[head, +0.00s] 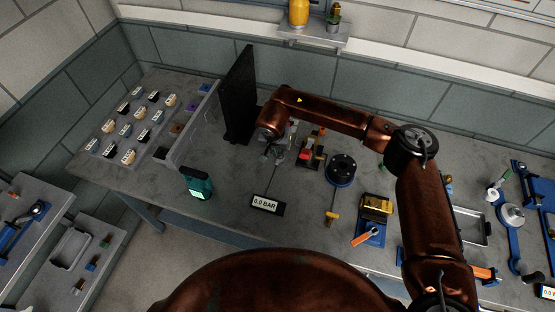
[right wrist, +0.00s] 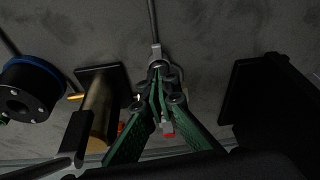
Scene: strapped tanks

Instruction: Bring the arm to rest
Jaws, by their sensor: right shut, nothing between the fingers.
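My right arm (head: 335,112) is copper-coloured and reaches in from the right over the bench. Its gripper (head: 278,148) hangs over the middle of the bench, partly hidden by the wrist. In the right wrist view the green-padded fingers (right wrist: 158,82) meet at their tips, shut with nothing seen between them. A thin grey rod with a small fitting (right wrist: 155,52) shows just beyond the tips; I cannot tell whether they touch. My left gripper is not in view.
Near the gripper are a black upright panel (head: 239,95), a red and yellow part (head: 311,150), a black-topped blue disc (head: 341,169), a 0.0 BAR display (head: 266,204) and a teal device (head: 197,183). The bench front between device and display is clear.

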